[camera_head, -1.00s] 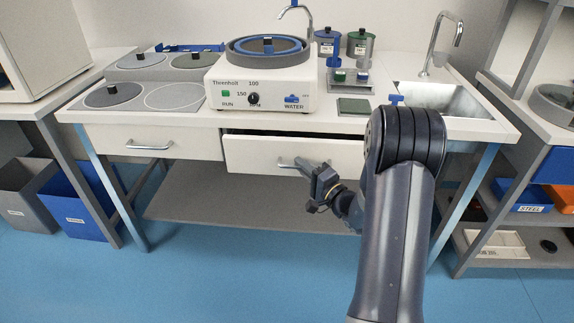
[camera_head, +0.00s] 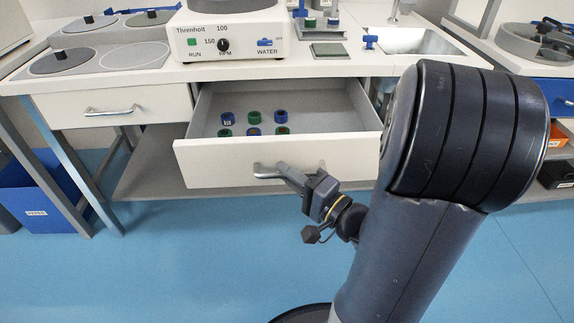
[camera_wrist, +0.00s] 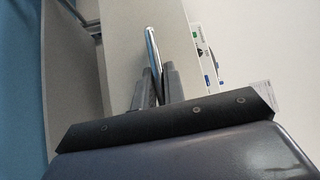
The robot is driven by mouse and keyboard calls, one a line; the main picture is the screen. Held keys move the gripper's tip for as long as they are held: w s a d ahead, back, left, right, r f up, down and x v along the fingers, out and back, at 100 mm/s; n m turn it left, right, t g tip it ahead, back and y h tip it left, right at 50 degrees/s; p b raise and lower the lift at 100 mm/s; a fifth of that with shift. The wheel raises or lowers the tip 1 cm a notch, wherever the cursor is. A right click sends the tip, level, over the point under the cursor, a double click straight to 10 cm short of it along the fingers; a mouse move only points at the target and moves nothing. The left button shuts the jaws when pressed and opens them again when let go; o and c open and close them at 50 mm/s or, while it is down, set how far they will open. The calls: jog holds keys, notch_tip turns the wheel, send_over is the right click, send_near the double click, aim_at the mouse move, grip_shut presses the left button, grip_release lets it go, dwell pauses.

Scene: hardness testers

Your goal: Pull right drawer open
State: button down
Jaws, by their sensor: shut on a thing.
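The right drawer (camera_head: 222,162) is pulled well out from under the white worktop, and its grey interior shows. Several small blue and green ringed pieces stand on the drawer's floor. My gripper (camera_head: 285,172) is shut on the drawer's metal bar handle (camera_head: 262,172), near the middle of the white front. In the wrist view my two fingers (camera_wrist: 158,80) lie on either side of the handle (camera_wrist: 152,48), in front of the pale drawer front (camera_wrist: 118,45). The left drawer (camera_head: 65,108) is shut, with its own bar handle.
A polishing machine (camera_head: 235,40) stands on the worktop above the right drawer. A sink (camera_head: 410,42) is at the back right. A blue bin (camera_head: 38,212) stands at the left. Blue floor in front of the drawers is clear.

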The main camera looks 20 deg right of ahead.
jog(key=shift+s+a, duration=0.1)
jog(key=shift+s, duration=0.3)
jog(key=c, duration=1.5)
grip_release()
jog(key=v, duration=1)
jog(key=shift+s, duration=0.4)
jog(key=shift+w, duration=0.15)
jog(key=x, duration=1)
